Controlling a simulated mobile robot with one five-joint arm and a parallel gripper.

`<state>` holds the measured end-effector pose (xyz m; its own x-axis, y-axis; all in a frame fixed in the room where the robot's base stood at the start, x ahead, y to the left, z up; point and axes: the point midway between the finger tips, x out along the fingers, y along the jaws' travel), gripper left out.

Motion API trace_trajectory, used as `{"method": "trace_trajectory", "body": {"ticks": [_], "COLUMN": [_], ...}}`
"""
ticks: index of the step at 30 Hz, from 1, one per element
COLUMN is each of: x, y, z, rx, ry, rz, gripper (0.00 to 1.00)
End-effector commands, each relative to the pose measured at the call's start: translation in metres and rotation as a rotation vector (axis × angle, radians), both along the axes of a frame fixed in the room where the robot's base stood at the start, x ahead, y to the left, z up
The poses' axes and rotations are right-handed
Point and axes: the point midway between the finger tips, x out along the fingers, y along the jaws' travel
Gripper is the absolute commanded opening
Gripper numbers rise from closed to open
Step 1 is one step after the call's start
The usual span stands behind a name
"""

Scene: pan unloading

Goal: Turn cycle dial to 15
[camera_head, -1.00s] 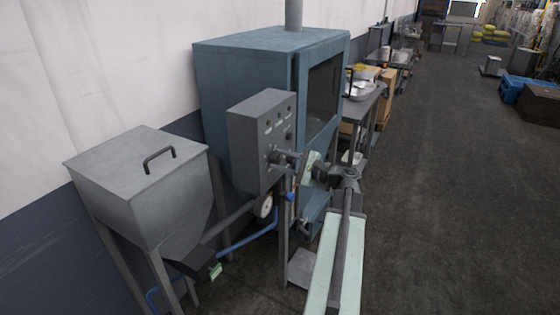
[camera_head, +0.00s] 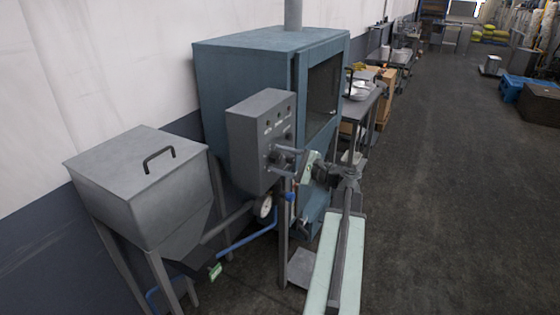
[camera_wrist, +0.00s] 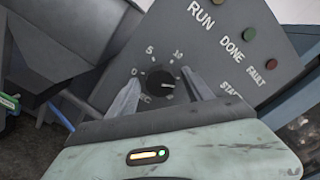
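The cycle dial (camera_wrist: 161,85) is a round dark knob on the grey control box (camera_head: 262,125). In the wrist view, 0, 5 and 10 are legible around it; 15 is not legible to me. A small pale mark on the knob points to the right. My gripper (camera_wrist: 158,78) is open, with one finger on each side of the dial. A gap shows between each finger and the knob, but I cannot tell how far the tips are from the panel. In the head view, my gripper (camera_head: 284,155) is at the panel's lower part and hides the dial.
RUN, DONE and FAULT lamps (camera_wrist: 247,34) sit above the dial, with a partly hidden START label beside it. A blue oven cabinet (camera_head: 240,75) stands behind the box. A grey hopper (camera_head: 140,185) stands at left. Open floor (camera_head: 440,190) lies to the right.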

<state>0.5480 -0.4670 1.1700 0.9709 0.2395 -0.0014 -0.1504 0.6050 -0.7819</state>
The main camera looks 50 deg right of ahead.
Motion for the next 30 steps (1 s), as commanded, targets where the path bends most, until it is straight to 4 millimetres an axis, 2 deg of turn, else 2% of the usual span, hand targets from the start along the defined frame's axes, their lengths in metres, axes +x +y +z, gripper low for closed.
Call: {"method": "trace_trajectory", "body": {"ticks": [5,12,15,19,30], "x": [-0.012,-0.058,-0.07,-0.076,-0.076], "y": [-0.003,-0.014,-0.017,-0.018,-0.018], "z": [0.0,0.0,0.0,0.0,0.0], "rx": [0.0,0.0,0.0,0.0,0.0], "ry": [-0.001,0.0,0.0,0.0,0.0], "rz": [-0.001,-0.003,-0.001,0.0,0.001], "gripper": [0.59,0.59,0.59,0.59,0.59]}}
